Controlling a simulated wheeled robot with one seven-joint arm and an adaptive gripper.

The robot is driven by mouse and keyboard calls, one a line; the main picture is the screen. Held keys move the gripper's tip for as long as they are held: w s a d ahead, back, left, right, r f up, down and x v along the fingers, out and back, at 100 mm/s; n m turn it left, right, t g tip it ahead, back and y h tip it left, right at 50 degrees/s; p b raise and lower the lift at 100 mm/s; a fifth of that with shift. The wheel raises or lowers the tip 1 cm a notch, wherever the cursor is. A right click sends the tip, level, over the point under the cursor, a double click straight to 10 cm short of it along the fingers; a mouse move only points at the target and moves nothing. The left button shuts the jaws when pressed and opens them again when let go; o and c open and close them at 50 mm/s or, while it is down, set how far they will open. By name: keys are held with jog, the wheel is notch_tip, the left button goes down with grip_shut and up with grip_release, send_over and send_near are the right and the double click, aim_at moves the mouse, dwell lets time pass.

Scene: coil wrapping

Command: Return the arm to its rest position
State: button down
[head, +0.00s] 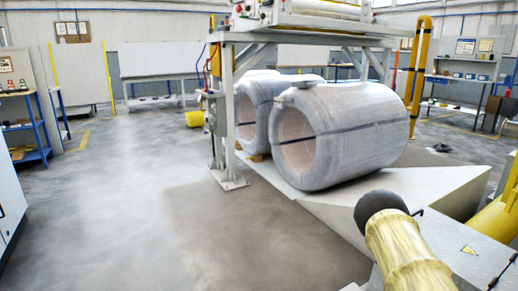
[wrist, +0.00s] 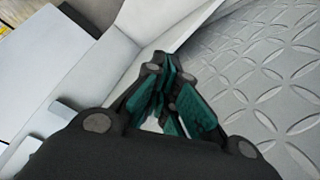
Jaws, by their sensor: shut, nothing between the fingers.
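My gripper (wrist: 165,75) shows in the wrist view with its dark, teal-padded fingers together and nothing between them. It points toward the line where a smooth pale surface meets a grey tread plate (wrist: 255,80). In the head view I cannot make out my gripper. A yellow cylindrical part with a black rounded end shows at the lower right there. Two large wrapped coils stand in the head view: the near coil (head: 365,130) lies on its side with its hollow core facing left, and the far coil (head: 245,105) is partly hidden behind it.
A grey steel frame (head: 226,120) with a control box stands left of the coils. A sloped light-grey plate (head: 430,190) lies before them. A yellow post (head: 418,65) rises at the right. Blue shelving (head: 25,125) stands at the far left. Open floor (head: 120,190) fills the left middle.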

jog(key=s+a+f+n+t+y+b, duration=0.1)
jog(key=s+a+f+n, duration=0.3)
jog(key=s+f, duration=0.4)
jog(key=s+a+f+n+t+b, duration=0.1)
jog(key=s+a+f+n+b, duration=0.1)
jog(key=s+a+f+n, duration=0.45)
jog(key=s+a+f+n+t+y+b, duration=0.1)
jog(key=s+a+f+n+t, duration=0.1)
jog(key=s+f, duration=0.7)
jog(key=s+a+n+t+y+b, duration=0.25)
jog(key=s+a+n, duration=0.65)
jog(key=s+a, duration=1)
jog(key=s+a+r+n, duration=0.3)
jog(key=s+r, duration=0.2)
notch_tip(320, 180, up, 36)
jog(key=p, duration=3.6)
jog(key=shift+w+d+r+t+p, duration=0.2)
jog(key=shift+d+r+t+p, duration=0.05)
jog(key=shift+d+t+p, duration=0.1)
jog(key=shift+m, duration=0.25)
